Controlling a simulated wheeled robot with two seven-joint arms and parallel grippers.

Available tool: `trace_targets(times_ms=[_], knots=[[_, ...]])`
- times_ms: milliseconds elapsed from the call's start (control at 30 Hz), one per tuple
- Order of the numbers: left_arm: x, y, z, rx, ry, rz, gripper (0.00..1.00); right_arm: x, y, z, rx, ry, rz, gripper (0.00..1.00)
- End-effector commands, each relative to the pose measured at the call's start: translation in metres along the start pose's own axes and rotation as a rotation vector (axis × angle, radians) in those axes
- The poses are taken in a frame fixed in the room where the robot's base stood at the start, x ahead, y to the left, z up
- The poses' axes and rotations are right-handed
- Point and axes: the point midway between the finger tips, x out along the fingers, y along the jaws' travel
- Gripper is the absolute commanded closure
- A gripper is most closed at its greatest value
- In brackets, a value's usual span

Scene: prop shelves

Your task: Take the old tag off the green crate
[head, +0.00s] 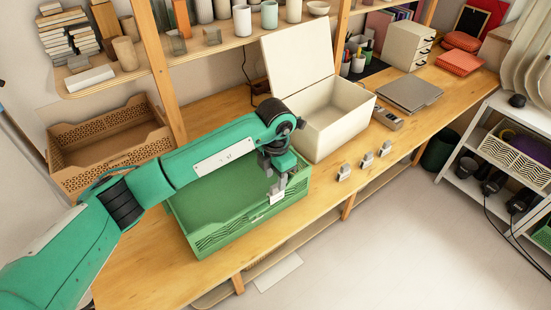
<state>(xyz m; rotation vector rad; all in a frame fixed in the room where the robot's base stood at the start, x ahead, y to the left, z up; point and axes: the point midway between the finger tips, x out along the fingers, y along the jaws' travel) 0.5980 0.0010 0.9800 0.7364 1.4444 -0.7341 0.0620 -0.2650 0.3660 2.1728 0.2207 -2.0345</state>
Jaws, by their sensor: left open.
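The green crate (222,243) stands on the wooden bench in the middle of the view, with its slotted front wall facing me. A small white tag (277,197) shows at the upper right part of its front wall. My left gripper (278,190) reaches over the crate from the left. Its jaws are open and point down at the tag, and the fingertips overlap it in the picture. I cannot tell whether they touch it. My green left arm hides the crate's back left part. My right gripper is not in view.
An open cream box (335,127) stands right beside the crate. Several small metal clips (367,160) lie on the bench to its right. A brown crate (110,150) sits at the left. A shelf (215,47) runs above the bench. The floor in front is mostly clear.

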Motion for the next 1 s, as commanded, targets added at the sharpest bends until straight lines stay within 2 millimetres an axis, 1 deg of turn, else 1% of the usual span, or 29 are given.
trace_targets(times_ms=[33, 200, 300, 400, 567, 800, 867, 1000], knots=[[0.009, -0.001, -0.001, -0.001, 0.003, -0.004, 0.57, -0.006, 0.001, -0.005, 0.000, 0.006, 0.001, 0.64], [0.040, -0.001, -0.001, -0.002, 0.002, -0.004, 0.57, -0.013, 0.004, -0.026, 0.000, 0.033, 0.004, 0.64], [0.054, -0.001, 0.000, -0.001, 0.001, -0.003, 0.57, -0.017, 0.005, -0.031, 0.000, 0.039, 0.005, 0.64], [0.064, -0.001, 0.000, -0.001, -0.001, -0.003, 0.57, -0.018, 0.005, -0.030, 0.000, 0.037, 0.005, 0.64], [0.071, -0.001, 0.000, 0.000, -0.001, -0.001, 0.57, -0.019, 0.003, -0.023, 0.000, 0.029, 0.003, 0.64], [0.072, -0.001, 0.000, 0.000, -0.001, -0.001, 0.57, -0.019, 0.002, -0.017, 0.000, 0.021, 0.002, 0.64], [0.072, -0.001, 0.000, 0.000, -0.001, -0.001, 0.67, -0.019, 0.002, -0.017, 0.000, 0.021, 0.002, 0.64], [0.072, -0.001, 0.000, 0.000, -0.001, -0.001, 0.95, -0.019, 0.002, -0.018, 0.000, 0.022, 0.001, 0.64]])
